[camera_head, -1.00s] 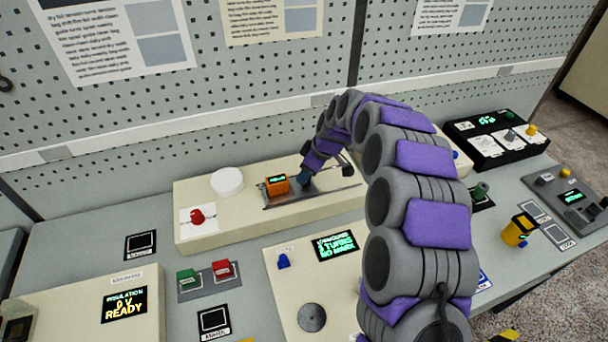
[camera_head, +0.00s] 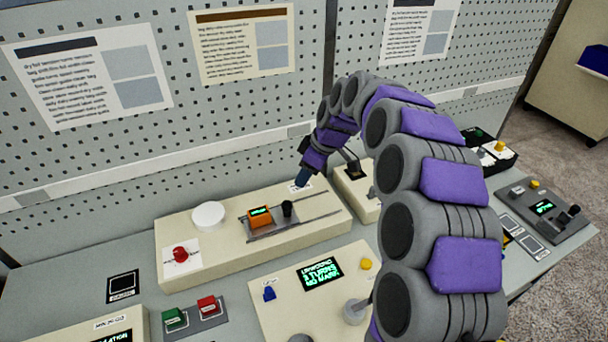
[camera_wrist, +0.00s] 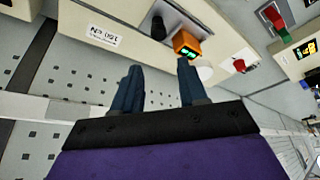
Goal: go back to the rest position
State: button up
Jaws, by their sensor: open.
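My gripper (camera_head: 303,174) hangs at the end of my purple and grey arm, above the back right part of the cream winding unit (camera_head: 216,262). In the wrist view its two blue fingers (camera_wrist: 158,88) stand apart with nothing between them. The orange block with a green display (camera_head: 260,217) sits on the unit's rail, with a black knob (camera_head: 287,209) beside it. Both also show in the wrist view, the orange block (camera_wrist: 186,43) and the black knob (camera_wrist: 158,28), beyond the fingertips and apart from them.
A white disc (camera_head: 208,216) and a red knob (camera_head: 181,254) are on the same unit. A front panel has a green-text display (camera_head: 319,274). Red and green switches (camera_head: 195,313) lie left of it. The pegboard wall (camera_head: 180,160) rises behind. A grey control box (camera_head: 545,211) is at right.

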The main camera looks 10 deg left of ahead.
jog(key=s+d+r+m+g+h, duration=0.1)
jog(key=s+d+r+m, duration=0.15)
jog(key=s+d, duration=0.45)
jog(key=s+d+r+m+h, duration=0.15)
jog(key=s+d+m, duration=0.25)
jog(key=s, duration=0.7)
jog(key=s+d+f+m+g+h, duration=0.1)
jog(key=s+d+m, duration=0.3)
jog(key=s, duration=0.8)
jog(key=s+d+f+m, duration=0.3)
jog(key=s+d+m, duration=0.2)
jog(key=s, duration=0.8)
jog(key=d, duration=0.2)
jog(key=shift+s+d+g+h, duration=0.15)
jog(key=shift+d+g+h, duration=0.2)
jog(key=shift+d+g, duration=0.05)
jog(key=shift+a, duration=0.2)
